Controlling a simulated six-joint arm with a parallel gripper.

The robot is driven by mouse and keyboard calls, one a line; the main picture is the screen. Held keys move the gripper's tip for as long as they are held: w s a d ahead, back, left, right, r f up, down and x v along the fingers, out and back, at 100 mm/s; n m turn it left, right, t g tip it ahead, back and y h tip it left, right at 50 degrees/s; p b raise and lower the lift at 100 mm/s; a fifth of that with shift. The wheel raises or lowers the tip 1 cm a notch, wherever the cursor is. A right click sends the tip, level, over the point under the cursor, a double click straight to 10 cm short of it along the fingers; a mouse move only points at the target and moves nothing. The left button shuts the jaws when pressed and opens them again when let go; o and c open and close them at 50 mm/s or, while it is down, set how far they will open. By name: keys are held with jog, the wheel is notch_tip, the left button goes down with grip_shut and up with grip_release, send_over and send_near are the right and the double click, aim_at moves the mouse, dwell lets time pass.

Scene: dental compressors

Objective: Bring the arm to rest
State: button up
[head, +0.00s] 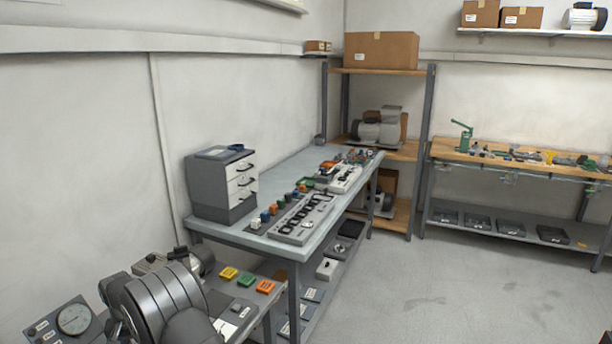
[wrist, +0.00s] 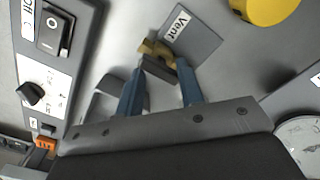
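My gripper (wrist: 163,72) shows in the wrist view with its two blue fingers apart. Between and just beyond the fingertips are a dark grey piece and a yellow valve handle (wrist: 152,48), beside a grey plate labelled "Vent" (wrist: 192,38). I cannot tell if the fingers touch the handle, but they do not look closed on it. In the head view my arm is a large grey rounded mass at the lower left, and the fingers are hidden.
A switch panel (wrist: 58,75) with a rocker and black knob stands left in the wrist view; a yellow round part (wrist: 265,8) and a gauge (wrist: 300,140) are at right. In the head view, a workbench (head: 285,180) holds drawers (head: 222,185). The floor (head: 440,290) is clear.

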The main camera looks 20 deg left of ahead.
jog(key=shift+m, duration=0.8)
jog(key=s+d+r+n+y, duration=0.15)
jog(key=d+r+n, duration=0.25)
jog(key=r, duration=0.4)
jog(key=w+d+r+n+y, duration=0.1)
jog(key=d+r+n+y, duration=0.25)
jog(key=r, duration=0.45)
jog(key=shift+n+t, duration=0.3)
jog(key=shift+n, duration=0.25)
jog(key=x, duration=1.7)
jog(key=shift+s+d+f, duration=0.25)
jog(key=shift+d, duration=0.15)
jog(key=shift+c, duration=0.2)
jog(key=shift+h, duration=0.3)
grip_shut()
